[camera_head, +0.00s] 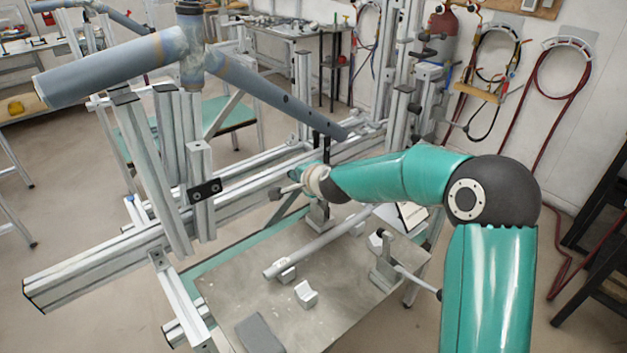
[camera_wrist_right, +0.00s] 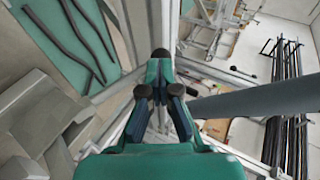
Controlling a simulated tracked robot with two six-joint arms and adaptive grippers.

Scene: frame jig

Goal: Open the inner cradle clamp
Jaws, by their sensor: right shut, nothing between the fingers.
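My right gripper (camera_head: 303,173) reaches in from the right in the head view, low beside the long aluminium rail. It is shut and empty, and its fingers meet at the middle of the right wrist view (camera_wrist_right: 160,66). A short lever with a dark knob (camera_head: 275,193) sticks out to the left, just below the gripper. I cannot tell whether they touch, or whether this lever belongs to the inner cradle clamp. The blue-grey frame tube (camera_head: 265,95) slopes down to the rail behind the gripper. The cradle there is partly hidden by my arm. My left gripper is out of view.
A grey work table (camera_head: 245,290) carries a loose tube (camera_head: 315,242), small blocks and a post clamp with a long lever (camera_head: 415,279). Aluminium uprights (camera_head: 200,180) stand left of the gripper. A large tube (camera_wrist_right: 250,100) passes right of the fingers in the wrist view.

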